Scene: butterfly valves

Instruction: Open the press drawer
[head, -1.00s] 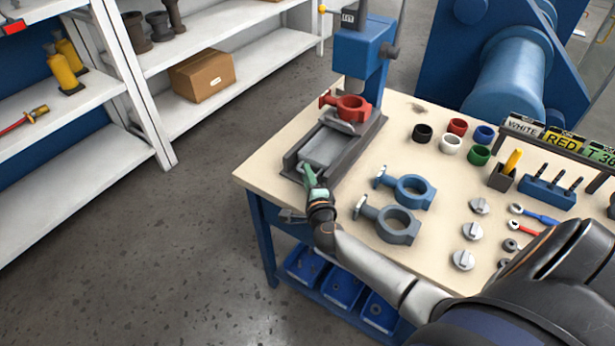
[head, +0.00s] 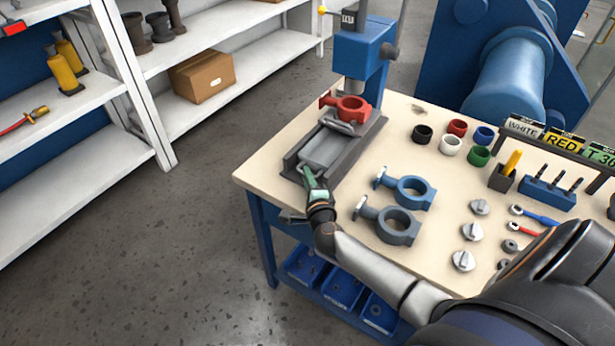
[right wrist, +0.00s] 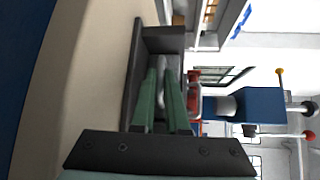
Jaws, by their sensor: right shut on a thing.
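The press drawer (head: 324,150) is a flat grey tray in the dark base (head: 355,155) of the blue press (head: 360,52). A red valve body (head: 347,106) sits at the rear of the base, below the press head. My right gripper (head: 309,174) is at the drawer's front end, its green fingers shut on the drawer handle. In the right wrist view the fingers (right wrist: 160,85) close around a light grey handle (right wrist: 161,72), partly hidden between them. My left gripper is not in view.
Blue (head: 411,191) and grey (head: 397,226) valve bodies lie right of the press base, near my right forearm. Several coloured rings (head: 450,144) and silver discs (head: 472,231) lie farther right. The floor left of the workbench (head: 262,168) is clear.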

